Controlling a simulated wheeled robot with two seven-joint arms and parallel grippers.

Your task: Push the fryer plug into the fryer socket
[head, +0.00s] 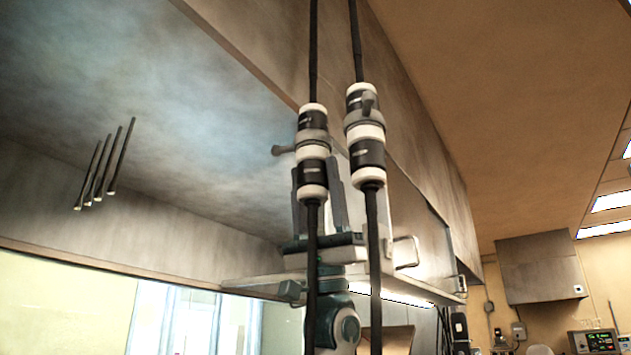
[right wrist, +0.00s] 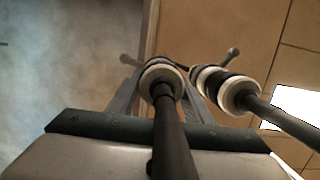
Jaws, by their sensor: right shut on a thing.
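Two banded black-and-white connectors hang on dark cables in the head view. On the left one, the fryer plug (head: 313,174) is the lower half and the fryer socket (head: 312,120), with a grey collar and side lever, is the upper half. They are in line, with no clear gap; how deep the plug sits cannot be told. My right gripper (head: 318,190) comes from below and behind, its fingers shut on the plug. In the right wrist view the plug (right wrist: 163,82) lies between the fingers (right wrist: 163,95), its cable running toward the camera. Labels are unreadable. My left gripper is out of view.
A second connector pair (head: 366,135) hangs close on the right, with its own cable; it also shows in the right wrist view (right wrist: 225,88). A large hood (head: 150,120) is behind and left. Several thin rods (head: 105,165) hang at left.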

